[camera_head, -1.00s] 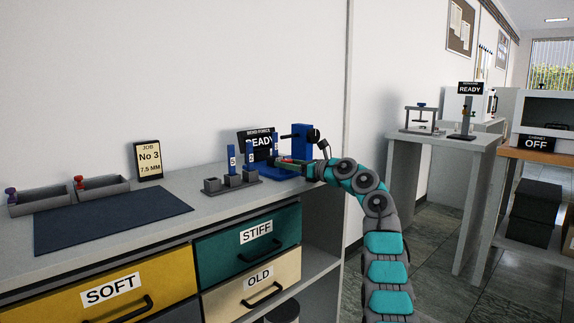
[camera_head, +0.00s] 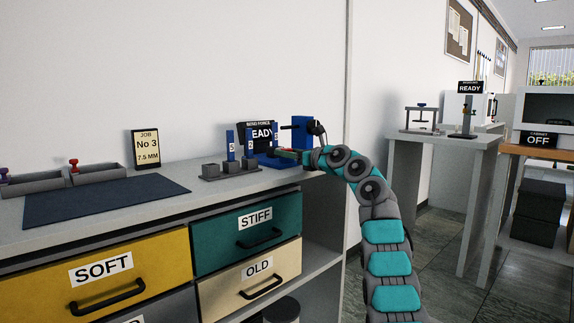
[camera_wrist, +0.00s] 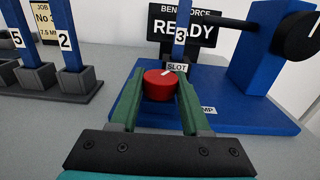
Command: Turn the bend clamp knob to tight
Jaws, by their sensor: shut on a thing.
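The bend clamp knob (camera_wrist: 160,84) is a red round knob with a white pointer mark, on the blue base of the bend press (camera_wrist: 240,112) in the wrist view. The mark points up and slightly right. My gripper (camera_wrist: 160,92) is shut on the knob, with a green finger on each side. A blue strip numbered 3 (camera_wrist: 181,38) stands upright in the slot just behind the knob. The label on the base is partly hidden by my right finger. In the head view my gripper (camera_head: 287,154) reaches the blue press (camera_head: 301,134), and the knob is hidden there.
Blue strips 5 and 2 stand in grey holders (camera_wrist: 38,78) left of the press. A black sign (camera_wrist: 188,28) behind reads READY. A black lever knob (camera_wrist: 302,36) sits at upper right. A dark mat (camera_head: 105,203) lies on the bench at left.

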